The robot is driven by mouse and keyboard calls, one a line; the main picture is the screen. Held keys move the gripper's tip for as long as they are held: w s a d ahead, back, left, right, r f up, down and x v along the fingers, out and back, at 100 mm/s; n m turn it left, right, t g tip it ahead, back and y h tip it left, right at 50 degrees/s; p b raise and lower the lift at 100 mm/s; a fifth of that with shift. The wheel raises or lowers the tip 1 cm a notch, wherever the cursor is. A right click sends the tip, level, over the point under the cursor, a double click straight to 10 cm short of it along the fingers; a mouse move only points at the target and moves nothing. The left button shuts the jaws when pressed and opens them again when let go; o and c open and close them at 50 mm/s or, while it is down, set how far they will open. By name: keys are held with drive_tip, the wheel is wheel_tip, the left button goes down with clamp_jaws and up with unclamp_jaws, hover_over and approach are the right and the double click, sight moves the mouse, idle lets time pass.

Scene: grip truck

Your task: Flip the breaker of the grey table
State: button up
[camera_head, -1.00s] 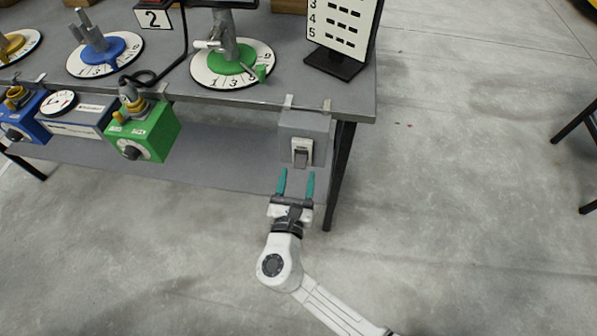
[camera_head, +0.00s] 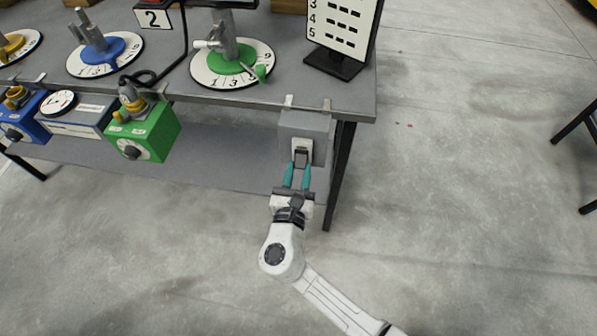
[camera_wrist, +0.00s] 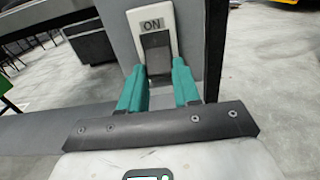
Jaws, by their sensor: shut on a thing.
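The breaker is a grey box (camera_head: 318,126) hung on the front edge of the grey table (camera_head: 366,101), near its right leg. Its dark switch lever (camera_head: 301,158) sits in a white plate; in the wrist view the lever (camera_wrist: 157,58) lies below a label reading "ON" (camera_wrist: 152,25). My gripper (camera_head: 297,172) is at the front of the box, its teal fingers on both sides of the lever. In the wrist view, my gripper (camera_wrist: 158,72) is shut on the lever. The fingertips partly hide the lever's lower end.
A green box (camera_head: 155,132) and a blue box (camera_head: 27,115) hang further left on the table edge. A black table leg (camera_head: 340,177) is close to the right. The floor in front is clear.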

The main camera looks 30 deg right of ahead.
sight(301, 159)
drive_tip(key=shift+c, duration=0.9)
drive_tip(key=shift+r+p, duration=0.15)
drive_tip(key=shift+p, duration=0.15)
drive_tip(key=r+g+y+p, duration=0.1)
drive_tip(key=p, duration=0.5)
drive_tip(key=shift+s+a+r+g, duration=0.1)
drive_tip(key=shift+r+g, duration=0.2)
drive_tip(key=shift+r, duration=0.05)
drive_tip(key=r+g+y+p, duration=0.1)
drive_tip(key=p, duration=0.5)
drive_tip(key=r+g+y+p, duration=0.1)
drive_tip(key=g+p, duration=0.1)
drive_tip(key=p, duration=0.4)
drive_tip(key=shift+y, duration=0.3)
drive_tip(key=g+p, duration=0.1)
drive_tip(key=g+y+p, duration=0.1)
drive_tip(key=p, duration=0.1)
drive_tip(key=shift+w+r, duration=0.2)
drive_tip(key=shift+r, duration=0.05)
drive_tip(key=shift+w+d+r+g+y+p, duration=0.15)
drive_tip(key=shift+g+y+p, duration=0.1)
drive_tip(key=shift+g+y, duration=0.3)
drive_tip(key=shift+w+d+r+g+y+p, duration=0.1)
drive_tip(key=shift+d+r+g+y+p, duration=0.1)
drive_tip(key=shift+g+y, duration=0.35)
